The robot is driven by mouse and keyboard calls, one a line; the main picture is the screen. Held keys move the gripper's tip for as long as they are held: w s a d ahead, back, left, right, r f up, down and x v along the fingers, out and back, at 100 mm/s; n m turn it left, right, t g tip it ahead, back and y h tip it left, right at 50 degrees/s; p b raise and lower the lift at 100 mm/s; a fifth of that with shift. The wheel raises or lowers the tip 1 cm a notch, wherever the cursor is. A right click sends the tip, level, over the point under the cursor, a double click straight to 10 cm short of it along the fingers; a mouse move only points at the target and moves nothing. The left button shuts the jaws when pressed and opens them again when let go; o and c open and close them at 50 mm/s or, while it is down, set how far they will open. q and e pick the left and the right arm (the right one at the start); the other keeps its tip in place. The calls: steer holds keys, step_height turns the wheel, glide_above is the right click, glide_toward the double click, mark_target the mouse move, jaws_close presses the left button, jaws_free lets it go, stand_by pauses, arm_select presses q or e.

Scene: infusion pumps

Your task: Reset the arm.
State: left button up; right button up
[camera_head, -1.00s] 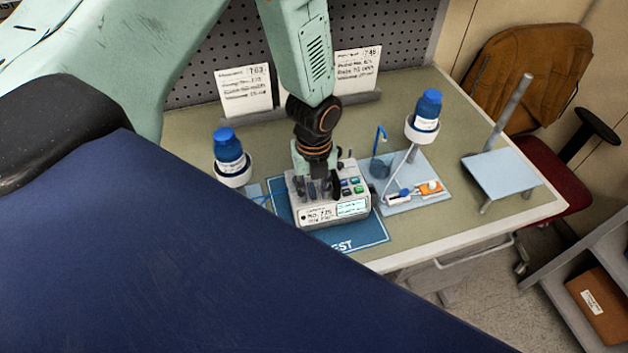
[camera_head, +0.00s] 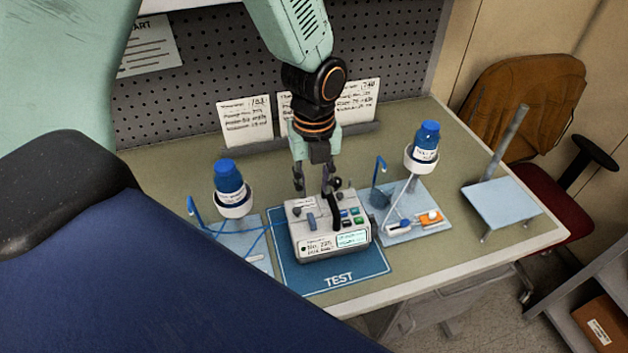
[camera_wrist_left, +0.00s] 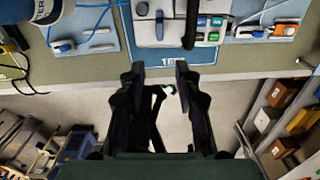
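My left gripper (camera_head: 313,186) points down above the rear edge of a grey infusion pump (camera_head: 330,243). Its two fingers are apart with nothing between them. In the left wrist view, the left gripper (camera_wrist_left: 160,72) also shows its fingers spread, and the pump (camera_wrist_left: 175,30) is at the top. The pump has coloured buttons, a black lever, a blue-grey knob and a lit display. It sits on the blue TEST mat (camera_head: 335,281). My right gripper is not in view.
Blue-capped bottles stand in white ring holders left (camera_head: 229,186) and right (camera_head: 424,146) of the pump, over light blue trays. Cards (camera_head: 245,122) stand along the pegboard behind. An empty blue stand (camera_head: 502,190) is at the right, beside a chair (camera_head: 527,85).

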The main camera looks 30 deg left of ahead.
mark_target(314, 224)
arm_select(q)
steer(key=shift+f, duration=0.1)
stand_by(0.3)
step_height(314, 224, down, 12)
stand_by(0.6)
